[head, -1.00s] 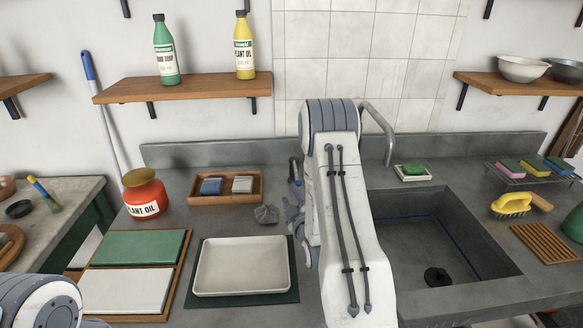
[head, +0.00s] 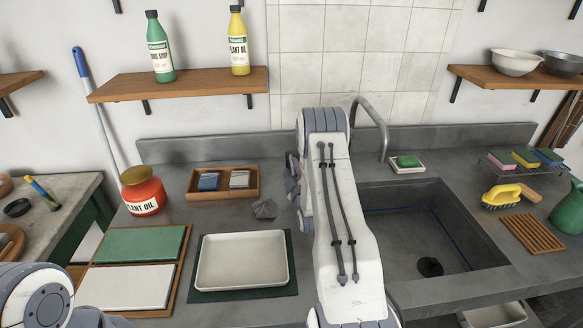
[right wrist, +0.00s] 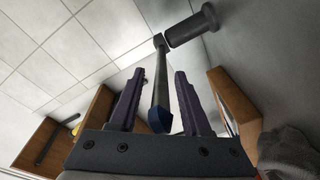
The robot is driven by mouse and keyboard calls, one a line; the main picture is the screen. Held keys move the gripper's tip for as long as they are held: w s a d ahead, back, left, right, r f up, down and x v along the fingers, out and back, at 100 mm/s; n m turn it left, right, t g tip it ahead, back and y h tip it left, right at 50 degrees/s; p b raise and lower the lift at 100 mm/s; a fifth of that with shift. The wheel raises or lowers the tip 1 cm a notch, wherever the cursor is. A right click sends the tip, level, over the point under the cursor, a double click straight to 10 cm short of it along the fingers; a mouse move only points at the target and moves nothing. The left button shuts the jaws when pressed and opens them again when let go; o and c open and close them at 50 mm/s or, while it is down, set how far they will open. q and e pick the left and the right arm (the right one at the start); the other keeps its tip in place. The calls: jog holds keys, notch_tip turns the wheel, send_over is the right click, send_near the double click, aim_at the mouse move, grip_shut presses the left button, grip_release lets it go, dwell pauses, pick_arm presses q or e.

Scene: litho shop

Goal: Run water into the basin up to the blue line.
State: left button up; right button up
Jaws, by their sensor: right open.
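The basin (head: 400,235) is a grey sink set in the counter, with a blue line (head: 452,232) along its inner wall. I see no water in it. A black round plug or drain (head: 430,267) is on its floor. The curved grey tap spout (head: 372,112) rises behind it. My right gripper (head: 292,172) is left of the spout, partly hidden by my right arm. In the right wrist view, the right gripper (right wrist: 160,72) is open around a grey lever with a blue tip (right wrist: 160,118); contact cannot be told. My left gripper is out of view.
A white tray (head: 242,286), a wooden box (head: 208,194) with two blocks and a red plant oil jar (head: 143,190) stand left of my right arm. A soap dish (head: 407,168), a yellow brush (head: 502,196) and a wooden rack (head: 532,233) lie around the basin.

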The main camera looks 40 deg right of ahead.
grip_shut()
jog(key=shift+f, duration=0.1)
dwell(1.4)
